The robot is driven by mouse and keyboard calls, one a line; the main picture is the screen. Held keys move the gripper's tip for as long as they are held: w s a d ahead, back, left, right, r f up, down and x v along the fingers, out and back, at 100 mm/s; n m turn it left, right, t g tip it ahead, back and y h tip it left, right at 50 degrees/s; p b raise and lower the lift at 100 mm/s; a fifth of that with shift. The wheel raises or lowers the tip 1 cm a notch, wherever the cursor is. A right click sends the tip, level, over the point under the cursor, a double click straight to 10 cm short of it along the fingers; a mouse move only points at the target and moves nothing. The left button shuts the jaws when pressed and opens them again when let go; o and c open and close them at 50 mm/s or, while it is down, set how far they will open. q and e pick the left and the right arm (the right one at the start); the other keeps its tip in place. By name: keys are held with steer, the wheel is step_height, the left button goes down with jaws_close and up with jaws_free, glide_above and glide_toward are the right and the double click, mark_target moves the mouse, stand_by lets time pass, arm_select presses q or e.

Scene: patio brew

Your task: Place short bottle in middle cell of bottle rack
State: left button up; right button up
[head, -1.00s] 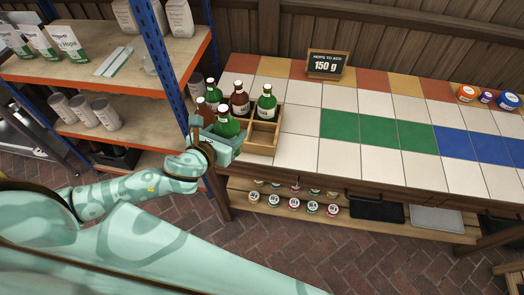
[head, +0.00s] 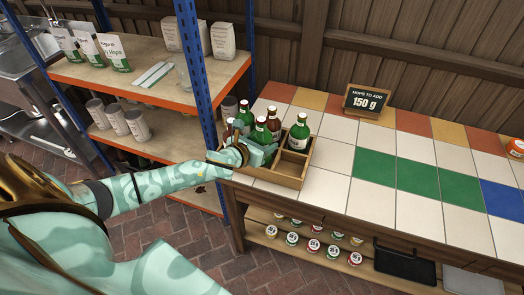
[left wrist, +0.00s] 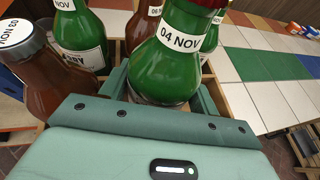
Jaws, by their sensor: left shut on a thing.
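My left gripper (head: 262,150) is shut on a green bottle (left wrist: 172,62) with a "04 NOV" band. In the head view this bottle (head: 259,131) is upright over the wooden bottle rack (head: 270,178), among the other bottles. Its base is hidden there by my gripper, so I cannot tell whether it is in the middle cell. Behind it stand a green bottle (head: 245,113), a brown bottle (head: 273,121) and another green bottle (head: 299,132). A brown "03 NOV" bottle (left wrist: 42,75) is left of my gripper in the left wrist view. My right gripper is out of view.
Empty cells (head: 291,167) show at the rack's right. A blue shelf post (head: 197,75) rises close to my left arm. A hops sign (head: 368,101) stands at the back.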

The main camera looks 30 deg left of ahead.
arm_select(q)
steer(key=f, duration=0.1)
steer(key=f+b, duration=0.2)
steer(key=f, duration=0.1)
steer(key=shift+w, duration=0.25)
steer(key=shift+r, duration=0.25)
steer(key=shift+a, duration=0.1)
steer(key=o, duration=1.1)
steer(key=shift+f, duration=0.15)
